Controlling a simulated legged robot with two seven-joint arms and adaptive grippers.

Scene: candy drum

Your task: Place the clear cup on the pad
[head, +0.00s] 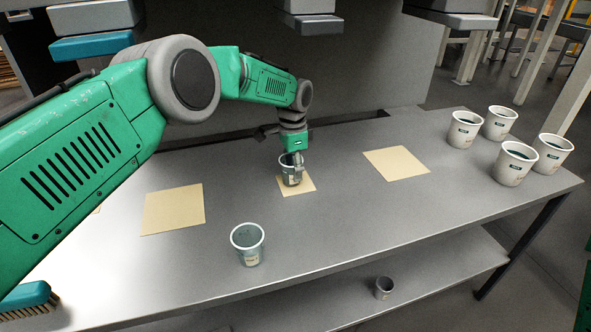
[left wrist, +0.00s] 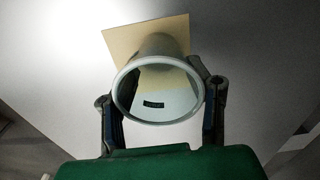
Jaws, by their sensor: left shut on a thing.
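My left gripper (head: 291,160) reaches down over the middle of the table and is shut on a cup (head: 290,178). The cup is upright, over the small tan pad (head: 308,184) in the middle. In the left wrist view the cup's round rim (left wrist: 158,122) sits between the two fingers (left wrist: 158,95), and a tan pad (left wrist: 122,40) shows beyond it. The cup looks partly see-through there, with a dark label. I cannot tell whether its base touches the pad. My right gripper is not in view.
Another translucent cup (head: 248,245) stands at the table's front. Tan squares lie left (head: 172,210) and right (head: 396,163). Several white cups (head: 514,163) stand at the right end. A small cup (head: 383,288) is on the lower shelf. A brush (head: 27,298) lies at front left.

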